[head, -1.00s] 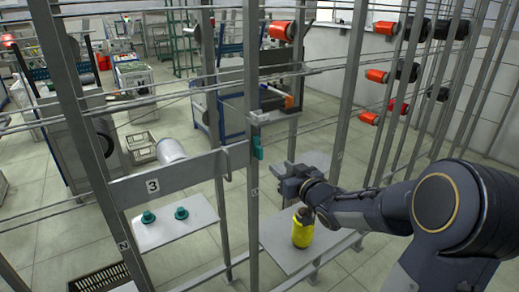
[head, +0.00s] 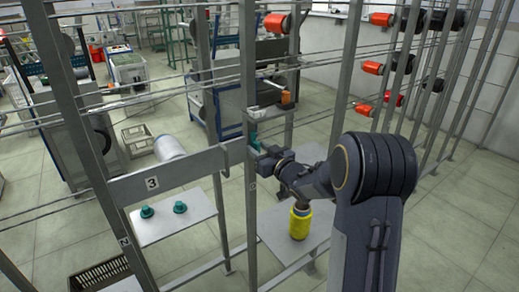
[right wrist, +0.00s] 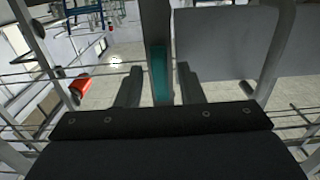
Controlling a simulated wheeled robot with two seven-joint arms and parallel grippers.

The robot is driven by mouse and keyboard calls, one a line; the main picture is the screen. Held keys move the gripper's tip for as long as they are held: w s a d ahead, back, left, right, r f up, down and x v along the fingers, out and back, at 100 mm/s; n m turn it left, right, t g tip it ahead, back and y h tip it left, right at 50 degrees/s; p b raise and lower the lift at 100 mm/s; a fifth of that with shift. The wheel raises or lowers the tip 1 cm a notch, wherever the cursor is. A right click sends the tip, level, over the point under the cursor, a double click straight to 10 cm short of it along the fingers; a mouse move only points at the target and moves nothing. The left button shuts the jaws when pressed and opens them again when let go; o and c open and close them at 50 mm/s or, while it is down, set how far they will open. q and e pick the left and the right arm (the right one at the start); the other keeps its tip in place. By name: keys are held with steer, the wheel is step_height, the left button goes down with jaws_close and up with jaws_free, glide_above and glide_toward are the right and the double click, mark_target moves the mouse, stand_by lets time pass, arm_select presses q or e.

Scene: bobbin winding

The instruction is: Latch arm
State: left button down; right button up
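The latch arm, a teal upright piece (head: 253,138), sits on the grey upright post beside the plate marked 3. My right gripper (head: 261,157) is right at it in the head view. In the right wrist view, the teal piece (right wrist: 159,75) stands between the two fingers of my right gripper (right wrist: 159,88), with a visible gap on each side. The fingers are apart and not closed on it. The gripper partly hides the lower end of the teal piece in the head view. My left gripper is not in view.
A yellow bobbin (head: 300,223) stands on a grey shelf (head: 280,240) below my right forearm. Two teal bobbin holders (head: 180,207) sit on the left shelf (head: 150,232). Metal posts and thin wires surround the work area. Red and black spools (head: 381,19) hang at the right.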

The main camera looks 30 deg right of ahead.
jaws_close()
steer(key=shift+f+n+b, duration=0.15)
steer(key=shift+n+b, duration=0.25)
steer(key=shift+b, duration=0.5)
steer(key=shift+s+a+f+n+b, duration=0.1)
steer(key=shift+a+f+n+b, duration=0.1)
steer(key=shift+n+b, duration=2.6)
steer(key=shift+w+a+f+n+b, duration=0.1)
steer(key=shift+a+f+n+b, duration=0.1)
steer(key=shift+n+b, duration=2.6)
steer(key=shift+s+a+f+n+b, duration=0.1)
steer(key=shift+a+f+n+b, duration=0.1)
steer(key=shift+n+b, duration=2.55)
steer(key=shift+r+n, duration=0.1)
steer(key=shift+n, duration=0.25)
